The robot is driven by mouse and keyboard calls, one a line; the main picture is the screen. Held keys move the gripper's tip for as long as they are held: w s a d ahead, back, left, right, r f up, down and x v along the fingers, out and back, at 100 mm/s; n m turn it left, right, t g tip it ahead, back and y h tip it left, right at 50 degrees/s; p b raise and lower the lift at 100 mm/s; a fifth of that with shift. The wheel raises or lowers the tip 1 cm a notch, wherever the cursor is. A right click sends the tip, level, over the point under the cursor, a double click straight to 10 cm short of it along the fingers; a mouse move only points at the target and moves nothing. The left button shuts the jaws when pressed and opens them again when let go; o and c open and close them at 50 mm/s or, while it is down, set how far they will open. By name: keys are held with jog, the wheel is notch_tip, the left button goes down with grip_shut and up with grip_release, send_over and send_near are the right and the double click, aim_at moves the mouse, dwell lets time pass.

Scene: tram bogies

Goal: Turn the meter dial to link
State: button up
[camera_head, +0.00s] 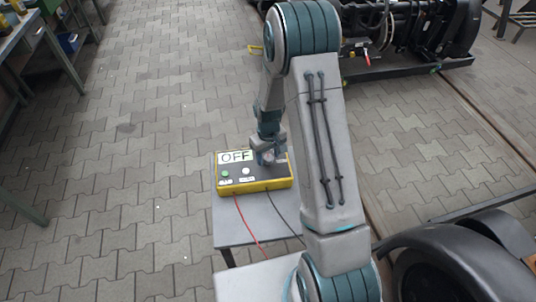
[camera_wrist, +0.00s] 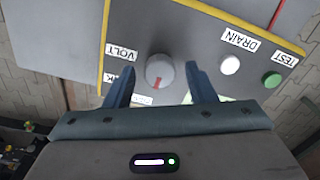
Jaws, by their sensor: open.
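The meter (camera_head: 256,187) is a yellow-edged grey box on a small grey table, with a display reading OFF (camera_head: 236,155). In the wrist view its round grey dial (camera_wrist: 160,71) has a red mark on its lower side, towards a mostly hidden label at the bottom. A VOLT label (camera_wrist: 122,53) is up and left of the dial. Another label, ending in K (camera_wrist: 127,74), is partly covered by the left finger. My gripper (camera_wrist: 158,70) is open, with a finger on either side of the dial and gaps to it. In the head view my gripper (camera_head: 268,156) mostly hides the dial.
A white button (camera_wrist: 230,65) by the DRAIN label and a green button (camera_wrist: 272,80) by TEST sit right of the dial. Red (camera_head: 246,220) and dark cables leave the meter's front. A workbench (camera_head: 22,30) stands left; black machinery (camera_head: 410,35) stands behind. Paving between is clear.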

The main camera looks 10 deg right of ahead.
jog(key=shift+c, duration=0.2)
jog(key=c, duration=0.9)
jog(key=m+b, duration=0.2)
jog(key=m, duration=0.2)
jog(key=shift+m, duration=2.4)
jog(key=o, duration=0.9)
